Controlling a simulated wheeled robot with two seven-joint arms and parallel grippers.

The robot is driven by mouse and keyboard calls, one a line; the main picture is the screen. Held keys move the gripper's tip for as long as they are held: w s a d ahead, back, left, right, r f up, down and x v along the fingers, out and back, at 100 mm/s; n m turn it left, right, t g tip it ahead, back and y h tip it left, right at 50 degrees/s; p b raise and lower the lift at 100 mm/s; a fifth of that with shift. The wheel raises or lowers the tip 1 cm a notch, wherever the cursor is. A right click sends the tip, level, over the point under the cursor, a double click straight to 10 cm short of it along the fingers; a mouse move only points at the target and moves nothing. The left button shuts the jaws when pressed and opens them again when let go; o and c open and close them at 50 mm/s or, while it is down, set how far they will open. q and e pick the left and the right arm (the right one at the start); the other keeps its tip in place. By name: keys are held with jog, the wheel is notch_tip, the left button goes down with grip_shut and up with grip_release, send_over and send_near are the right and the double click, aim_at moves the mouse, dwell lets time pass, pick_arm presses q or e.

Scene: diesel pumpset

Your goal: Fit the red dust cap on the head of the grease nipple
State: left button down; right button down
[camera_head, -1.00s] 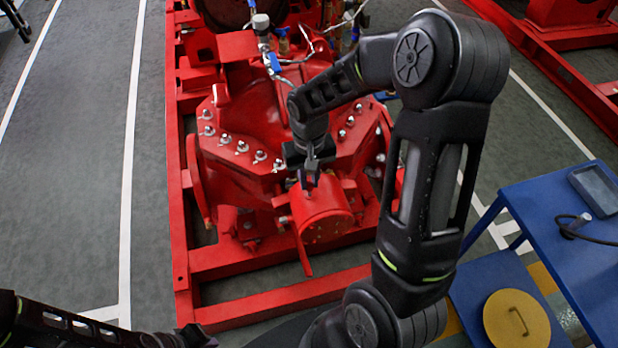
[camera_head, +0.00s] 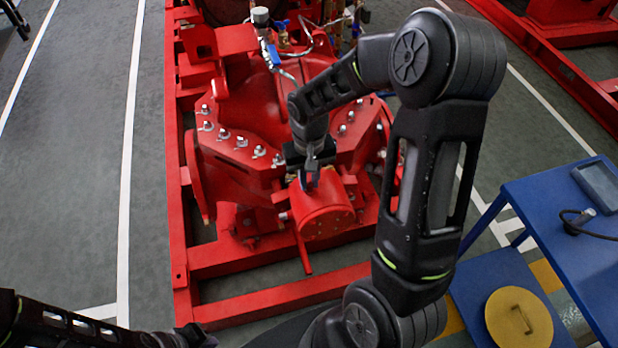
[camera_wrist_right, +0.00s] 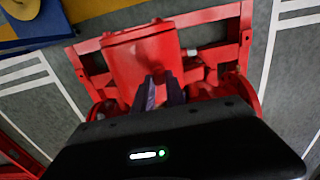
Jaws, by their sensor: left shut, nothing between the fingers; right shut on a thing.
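My right gripper (camera_head: 309,182) points down at the top of the red cylindrical bearing housing (camera_head: 324,212) on the pump. In the right wrist view its two dark fingers (camera_wrist_right: 165,90) are close together in front of the same red housing (camera_wrist_right: 142,62). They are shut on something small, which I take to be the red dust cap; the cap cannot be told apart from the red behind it. The grease nipple cannot be made out and is probably hidden by the fingers. My left gripper (camera_head: 192,337) is shut and empty at the bottom edge of the head view.
The red pump casing (camera_head: 240,150) with several bolts rises behind the housing. A red base frame (camera_head: 180,230) surrounds it. Grey floor is clear at left.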

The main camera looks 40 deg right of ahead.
aim_at(309, 182)
jog(key=shift+f, duration=0.4)
jog(key=c, duration=1.3)
grip_release()
jog(key=shift+r, duration=0.15)
notch_tip(309, 182, up, 8)
jog(key=shift+f, duration=0.2)
